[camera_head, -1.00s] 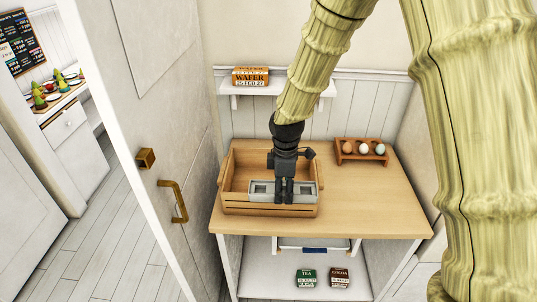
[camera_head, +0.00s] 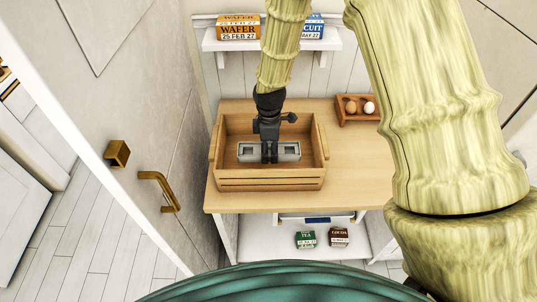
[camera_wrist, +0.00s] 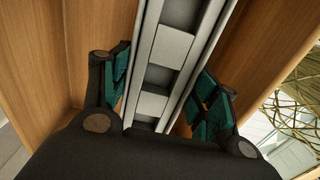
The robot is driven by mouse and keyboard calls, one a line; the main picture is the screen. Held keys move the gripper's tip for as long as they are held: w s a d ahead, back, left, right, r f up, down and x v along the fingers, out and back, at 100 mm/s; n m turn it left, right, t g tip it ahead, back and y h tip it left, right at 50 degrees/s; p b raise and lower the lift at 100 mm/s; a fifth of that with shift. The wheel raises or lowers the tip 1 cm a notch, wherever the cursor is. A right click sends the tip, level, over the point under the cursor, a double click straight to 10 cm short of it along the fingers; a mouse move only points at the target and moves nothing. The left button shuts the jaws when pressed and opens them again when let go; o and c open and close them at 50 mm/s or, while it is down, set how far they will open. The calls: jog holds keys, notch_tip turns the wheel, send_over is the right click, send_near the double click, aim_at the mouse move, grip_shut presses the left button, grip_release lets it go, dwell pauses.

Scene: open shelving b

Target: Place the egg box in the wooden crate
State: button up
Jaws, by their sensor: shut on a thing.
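The grey egg box (camera_head: 289,151) is long and narrow with square hollows. It is inside the walls of the wooden crate (camera_head: 270,183), lying left to right across its middle. My gripper (camera_head: 269,157) reaches down from above and is shut on the middle of the egg box. In the wrist view, the green finger pads of my gripper (camera_wrist: 163,86) press on both long sides of the egg box (camera_wrist: 165,48). Brown wood of the crate (camera_wrist: 60,45) shows on both sides. I cannot tell whether the egg box touches the crate floor.
The crate stands on the left of a wooden counter (camera_head: 355,180). A small egg rack (camera_head: 352,119) stands at the back right. Wafer and biscuit boxes sit on a wall shelf (camera_head: 275,43). Tea and cocoa boxes are below. A door (camera_head: 140,120) is at the left.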

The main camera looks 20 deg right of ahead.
aim_at(269, 166)
jog(key=shift+w+f, duration=0.2)
jog(key=shift+f, duration=0.65)
jog(key=shift+s+f, duration=0.1)
jog(key=shift+s, duration=0.2)
jog(key=shift+w+f+p, duration=0.1)
jog(key=shift+f+p, duration=0.75)
jog(key=shift+f, duration=1.15)
jog(key=shift+f, duration=0.1)
jog(key=o, duration=1)
jog(key=shift+o, duration=0.2)
jog(key=shift+r+b, duration=1.95)
jog(key=shift+r, duration=4.15)
